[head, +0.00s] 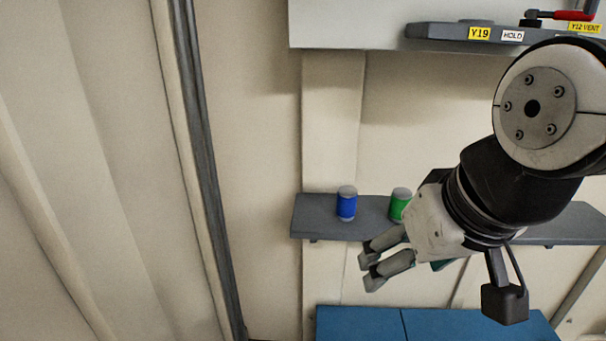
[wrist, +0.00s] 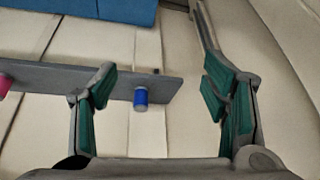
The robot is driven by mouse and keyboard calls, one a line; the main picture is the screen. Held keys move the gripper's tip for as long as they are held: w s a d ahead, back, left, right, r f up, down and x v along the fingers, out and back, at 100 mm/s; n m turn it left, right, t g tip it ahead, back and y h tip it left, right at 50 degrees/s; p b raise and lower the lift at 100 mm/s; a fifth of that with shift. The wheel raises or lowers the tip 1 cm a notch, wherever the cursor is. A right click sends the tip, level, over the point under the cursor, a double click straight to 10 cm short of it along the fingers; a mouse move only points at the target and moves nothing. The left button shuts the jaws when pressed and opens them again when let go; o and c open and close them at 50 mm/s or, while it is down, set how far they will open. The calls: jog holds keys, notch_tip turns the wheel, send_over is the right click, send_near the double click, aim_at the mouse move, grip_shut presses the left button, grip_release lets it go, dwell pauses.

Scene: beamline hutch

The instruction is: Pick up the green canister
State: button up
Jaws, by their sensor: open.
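The green canister (head: 400,205) stands upright on a grey wall shelf (head: 318,217) in the head view, just right of a blue canister (head: 347,204). Its right side and base are partly covered by my gripper. My gripper (head: 369,271) is open and empty, with its fingertips pointing left, lower in the picture than the canister. In the wrist view, my open fingers (wrist: 160,88) frame the blue canister (wrist: 140,99) from a distance. I cannot make out the green canister there; the left finger covers part of the shelf (wrist: 165,90).
A pink canister (wrist: 4,84) shows at the left edge of the wrist view. Blue cabinet tops (head: 360,322) lie below the shelf. A higher grey ledge (head: 440,31) bears labels and a red-handled valve (head: 572,15). A vertical dark rail (head: 205,170) stands left of the shelf.

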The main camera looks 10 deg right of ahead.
jog(key=w+f+m+g+y+b, duration=0.3)
jog(key=w+f+m+g+y, duration=0.1)
jog(key=w+f+m+y, duration=0.35)
jog(key=m+t+b, duration=0.4)
jog(key=m+t, duration=1.1)
jog(key=m, duration=0.8)
send_near(401, 203)
jog(key=shift+n+y, duration=0.25)
jog(key=w, duration=0.2)
jog(key=w+f, duration=0.1)
jog(key=w, duration=0.1)
jog(key=w+a, duration=0.1)
jog(key=w, duration=0.2)
jog(key=shift+w+f, duration=0.1)
jog(key=shift+f, duration=0.3)
jog(key=shift+p+x, duration=0.65)
jog(key=shift+x, duration=1.6)
jog(key=c, duration=1.5)
